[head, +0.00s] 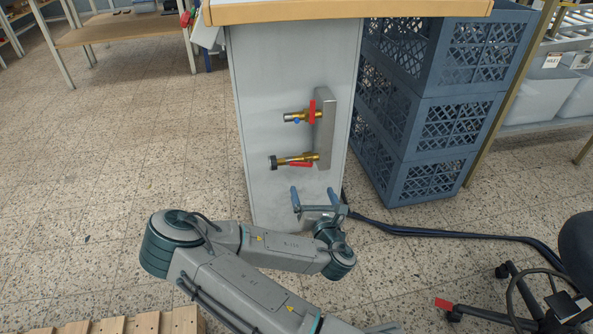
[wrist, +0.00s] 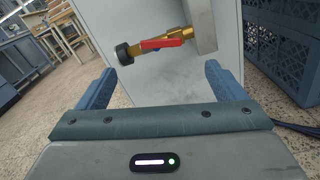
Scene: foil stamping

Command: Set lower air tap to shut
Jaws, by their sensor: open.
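The lower air tap (head: 294,160) is a brass valve with a dark round end on its left. It sticks out from a grey plate on the side of a grey cabinet. Its red lever (head: 301,165) lies along the brass body. In the wrist view the lower tap (wrist: 150,52) is ahead, with its red lever (wrist: 162,43) lying nearly level along the body. The upper tap (head: 298,117) has a red lever standing upright, across its body. My gripper (head: 313,191) is open and empty, below and apart from the lower tap. Its blue fingers (wrist: 162,83) frame the cabinet side.
Stacked blue crates (head: 430,110) stand right of the cabinet (head: 262,190). A dark hose (head: 440,233) runs along the floor to the right, towards a wheeled chair (head: 560,285). A wooden pallet (head: 150,323) is at the lower left. Floor left of the cabinet is clear.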

